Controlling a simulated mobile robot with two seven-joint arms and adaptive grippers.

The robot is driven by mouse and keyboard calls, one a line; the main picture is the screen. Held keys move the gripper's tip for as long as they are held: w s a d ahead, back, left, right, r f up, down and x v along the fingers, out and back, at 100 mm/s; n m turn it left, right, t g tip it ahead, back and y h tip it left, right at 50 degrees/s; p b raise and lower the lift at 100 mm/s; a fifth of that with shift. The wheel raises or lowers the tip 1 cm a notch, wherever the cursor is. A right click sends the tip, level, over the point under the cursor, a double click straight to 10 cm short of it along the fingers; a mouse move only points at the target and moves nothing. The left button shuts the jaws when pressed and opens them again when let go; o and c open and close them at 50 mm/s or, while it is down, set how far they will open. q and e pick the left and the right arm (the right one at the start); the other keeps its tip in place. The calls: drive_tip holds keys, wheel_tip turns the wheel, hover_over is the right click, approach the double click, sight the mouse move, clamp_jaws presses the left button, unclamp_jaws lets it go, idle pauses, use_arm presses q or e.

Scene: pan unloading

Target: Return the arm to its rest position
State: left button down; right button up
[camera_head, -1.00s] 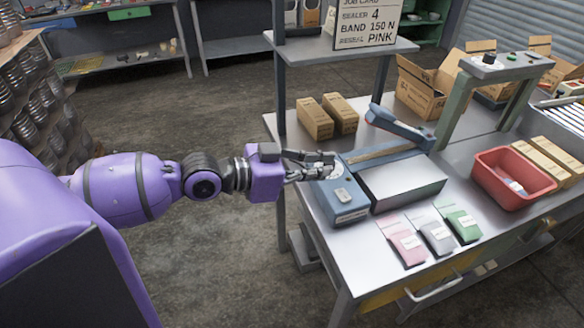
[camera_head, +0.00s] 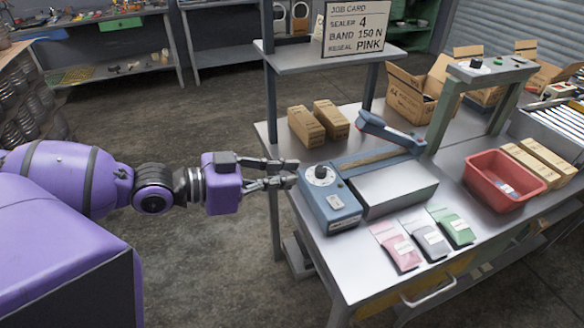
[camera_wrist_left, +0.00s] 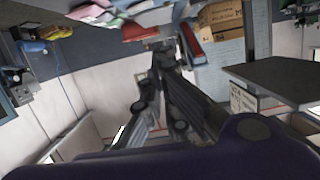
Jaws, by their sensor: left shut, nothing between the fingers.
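My left arm comes in from the left, and its gripper (camera_head: 295,172) is at the left edge of the bench, just left of the sealer's dial (camera_head: 321,174). The gripper is shut with nothing in it, and a small gap shows between it and the dial. The blue-grey sealer (camera_head: 334,209) stands on the bench, its dial uncovered. In the left wrist view the dark gripper fingers (camera_wrist_left: 165,65) reach up the middle of the picture. My right gripper is not in view.
The bench (camera_head: 362,281) holds pink (camera_head: 402,253), grey and green pouches, a red bin (camera_head: 505,192) and cardboard boxes (camera_head: 306,125). A shelf with a job card (camera_head: 362,27) rises behind. Open floor (camera_head: 190,260) lies left of the bench.

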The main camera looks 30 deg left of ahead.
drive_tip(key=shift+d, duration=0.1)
use_arm(q)
drive_tip(key=s+a+f+y, duration=0.2)
drive_tip(key=s+f, duration=0.1)
drive_tip(key=f, duration=0.4)
drive_tip(key=s+a+f+n+y, duration=0.1)
drive_tip(key=s+a+f+y, duration=0.1)
drive_tip(key=f, duration=0.6)
drive_tip(key=s+a+f+y, duration=0.2)
drive_tip(key=s+a+f, duration=0.1)
drive_tip(key=f, duration=0.4)
drive_tip(key=s+d+f+n+g+y+p, duration=0.2)
drive_tip(key=s+d+f+n, duration=0.5)
drive_tip(key=s+d+f, duration=0.5)
drive_tip(key=s+f+g+y, duration=0.1)
drive_tip(key=s+f, duration=0.1)
drive_tip(key=s, duration=0.1)
drive_tip(key=shift+s+f, duration=0.35)
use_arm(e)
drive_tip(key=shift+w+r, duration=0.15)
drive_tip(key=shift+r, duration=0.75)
